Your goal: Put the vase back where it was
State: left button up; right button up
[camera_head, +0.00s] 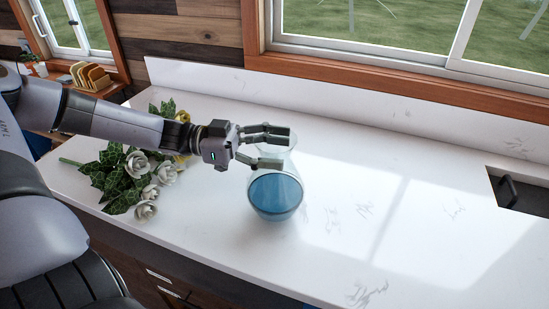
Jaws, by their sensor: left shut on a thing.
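A clear glass vase (274,194) with blue liquid in its lower part is upright at the middle of the white counter. I cannot tell whether its base touches the counter. My left gripper (275,149) comes in from the left and is shut on the vase's narrower upper part. Its dark fingers lie across the glass and hide some of the neck. My right gripper is not in the view.
A bunch of white roses with green leaves (122,180) lies on the counter (400,220) to the left, under my left arm. A sink opening (520,192) is at the right. The counter between vase and sink is clear. Windows stand behind.

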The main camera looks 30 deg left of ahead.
pick_arm(q)
jog(key=shift+f, duration=1.25)
jog(key=o, duration=1.9)
jog(key=shift+f, duration=0.1)
jog(key=shift+o, duration=0.2)
jog(key=v, duration=1.2)
jog(key=shift+b, duration=0.35)
